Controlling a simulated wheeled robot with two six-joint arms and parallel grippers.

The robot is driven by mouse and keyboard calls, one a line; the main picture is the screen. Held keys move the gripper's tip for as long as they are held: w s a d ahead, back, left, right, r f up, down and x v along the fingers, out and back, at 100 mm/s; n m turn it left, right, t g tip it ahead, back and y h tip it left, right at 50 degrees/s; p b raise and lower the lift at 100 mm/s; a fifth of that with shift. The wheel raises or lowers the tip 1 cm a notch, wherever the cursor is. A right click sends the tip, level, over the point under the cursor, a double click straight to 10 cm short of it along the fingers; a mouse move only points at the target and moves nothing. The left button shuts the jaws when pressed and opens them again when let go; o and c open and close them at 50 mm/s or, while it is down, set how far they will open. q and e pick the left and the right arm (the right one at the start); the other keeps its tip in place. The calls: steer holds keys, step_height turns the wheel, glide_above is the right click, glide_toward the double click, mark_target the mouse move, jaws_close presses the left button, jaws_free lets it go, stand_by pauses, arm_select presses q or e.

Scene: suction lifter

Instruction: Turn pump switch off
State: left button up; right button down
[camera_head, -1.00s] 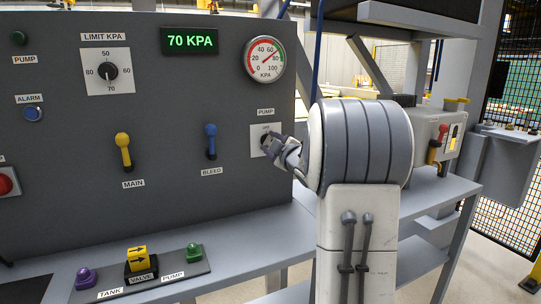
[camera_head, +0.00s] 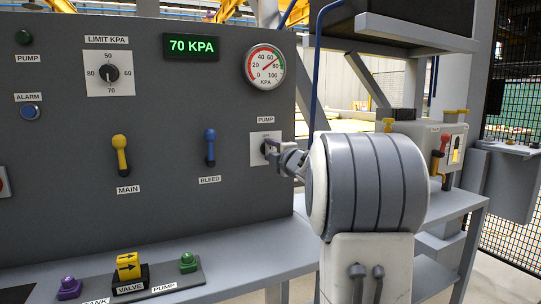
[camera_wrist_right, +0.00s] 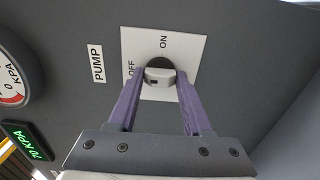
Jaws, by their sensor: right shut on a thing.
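The pump switch is a dark round knob with a light grey handle (camera_wrist_right: 160,76) on a white plate (camera_wrist_right: 190,48) marked ON and OFF. In the head view its white plate (camera_head: 258,136) sits under the PUMP label at the right of the grey panel. My right gripper (camera_head: 272,150) reaches the switch from the right and covers much of it. In the wrist view the purple fingers of my right gripper (camera_wrist_right: 160,80) lie on both sides of the handle, shut on it. Which mark the handle points at is not clear. My left gripper is not in view.
The display (camera_head: 191,47) reads 70 KPA, beside a round gauge (camera_head: 264,66). A yellow MAIN lever (camera_head: 121,155) and a blue BLEED lever (camera_head: 210,147) stick out left of the switch. Below is a shelf with a button strip (camera_head: 195,277).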

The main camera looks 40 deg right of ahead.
steer(key=shift+f, duration=0.1)
stand_by(0.3)
steer(key=shift+c, duration=1.8)
jaws_free()
steer(key=v, duration=1)
steer(key=shift+s+a+p, duration=0.15)
steer(key=shift+a+p, duration=0.05)
steer(key=shift+p, duration=0.15)
